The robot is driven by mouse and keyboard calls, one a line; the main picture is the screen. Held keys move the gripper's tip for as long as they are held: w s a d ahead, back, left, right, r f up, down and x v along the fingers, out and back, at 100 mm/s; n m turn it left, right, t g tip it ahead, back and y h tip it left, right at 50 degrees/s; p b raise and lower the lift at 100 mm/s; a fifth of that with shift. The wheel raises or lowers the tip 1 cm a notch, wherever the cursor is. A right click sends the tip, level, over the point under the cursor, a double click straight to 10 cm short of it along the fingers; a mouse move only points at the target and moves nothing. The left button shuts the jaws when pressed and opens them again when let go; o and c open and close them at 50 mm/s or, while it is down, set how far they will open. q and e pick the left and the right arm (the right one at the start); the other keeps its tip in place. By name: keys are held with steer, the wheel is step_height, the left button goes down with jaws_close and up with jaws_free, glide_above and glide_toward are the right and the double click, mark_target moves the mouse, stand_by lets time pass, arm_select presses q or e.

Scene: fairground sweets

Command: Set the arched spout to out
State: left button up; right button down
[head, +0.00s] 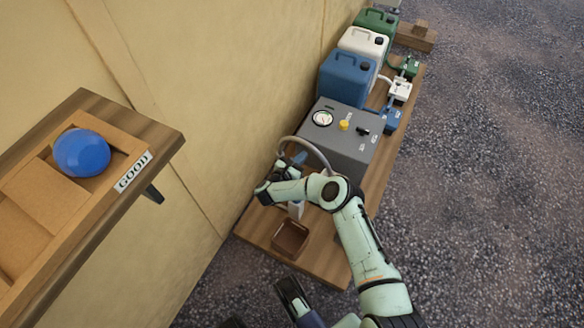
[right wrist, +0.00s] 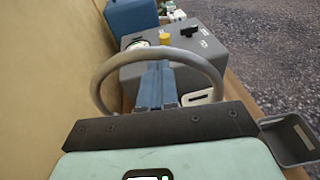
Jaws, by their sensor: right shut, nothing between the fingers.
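The arched spout (head: 311,147) is a grey bent tube at the near end of the grey machine (head: 352,128). In the right wrist view the spout (right wrist: 104,74) curves across the picture in front of the machine's face. My right gripper (head: 299,158) is beside the spout, partly hidden by my own arm. In the right wrist view its blue fingers (right wrist: 157,68) are shut together and empty, with their tips just under the top of the arch. I cannot tell whether they touch the tube.
The machine carries a gauge (head: 322,118), a yellow knob (head: 344,125) and a black switch (head: 363,131). Blue (head: 345,80), white (head: 362,44) and green canisters stand behind it. A square brown container (head: 291,238) sits on the board below my arm. A shelf with a blue ball (head: 82,153) is at left.

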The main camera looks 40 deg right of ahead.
mark_target(312, 148)
arm_select(q)
steer(key=shift+s+a+f+g+b, duration=0.2)
steer(key=shift+s+f+g+b, duration=0.25)
steer(key=shift+s+f, duration=0.65)
arm_select(e)
steer(key=shift+x, duration=1.5)
arm_select(q)
steer(key=shift+r, duration=0.15)
arm_select(e)
steer(key=d, duration=0.1)
steer(key=d+n+t+p, duration=0.1)
steer(key=shift+w+d+y, duration=0.15)
steer(key=shift+d+y, duration=0.15)
steer(key=shift+d, duration=0.1)
arm_select(q)
steer(key=shift+w+r+t, duration=0.35)
steer(key=shift+w+r, duration=0.25)
steer(key=shift+w, duration=0.05)
arm_select(e)
steer(key=shift+d+r, duration=0.1)
steer(key=shift+d, duration=0.1)
arm_select(q)
steer(key=shift+d, duration=0.1)
